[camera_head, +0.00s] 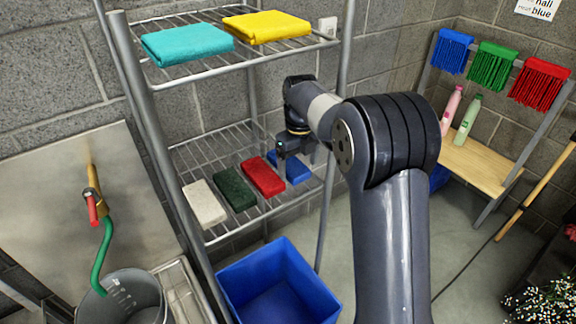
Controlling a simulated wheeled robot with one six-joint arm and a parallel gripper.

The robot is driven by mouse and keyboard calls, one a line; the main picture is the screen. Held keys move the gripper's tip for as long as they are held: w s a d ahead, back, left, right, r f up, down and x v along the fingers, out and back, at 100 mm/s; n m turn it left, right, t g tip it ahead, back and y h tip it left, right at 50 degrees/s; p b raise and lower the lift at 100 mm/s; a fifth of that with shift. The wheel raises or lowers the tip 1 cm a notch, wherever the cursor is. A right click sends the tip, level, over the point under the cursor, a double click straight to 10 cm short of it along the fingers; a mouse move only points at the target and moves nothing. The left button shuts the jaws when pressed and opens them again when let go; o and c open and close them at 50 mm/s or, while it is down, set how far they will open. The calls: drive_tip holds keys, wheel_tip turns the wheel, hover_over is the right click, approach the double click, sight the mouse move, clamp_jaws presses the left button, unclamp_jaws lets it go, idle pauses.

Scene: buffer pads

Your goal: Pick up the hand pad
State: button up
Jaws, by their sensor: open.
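Several flat rectangular pads lie in a row on the lower wire shelf. From left to right they are a white pad (205,203), a dark green pad (234,189), a red pad (263,176) and a blue pad (297,169). I cannot tell from the picture which one is the hand pad. My gripper (282,156) is open above the lower shelf, close over the red and blue pads. It hides part of the blue pad. I cannot tell whether a fingertip touches a pad.
The wire rack's upper shelf (190,70) holds a folded teal cloth (187,44) and a yellow cloth (266,27). Rack posts stand close around my arm. A blue bin (240,285) stands below. A metal bucket (135,300) is at left; brushes and bottles are at right.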

wheel_tip(320, 180, down, 3)
drive_tip(key=shift+r, duration=0.15)
drive_tip(key=shift+c, duration=0.2)
drive_tip(key=shift+r, duration=0.2)
drive_tip(key=c, duration=1)
drive_tip(key=shift+c, duration=0.2)
drive_tip(key=shift+r, duration=0.55)
wheel_tip(320, 180, up, 2)
drive_tip(key=shift+r, duration=0.25)
drive_tip(key=s+a, duration=0.2)
drive_tip(key=s, duration=1.6)
drive_tip(key=shift+b, duration=0.45)
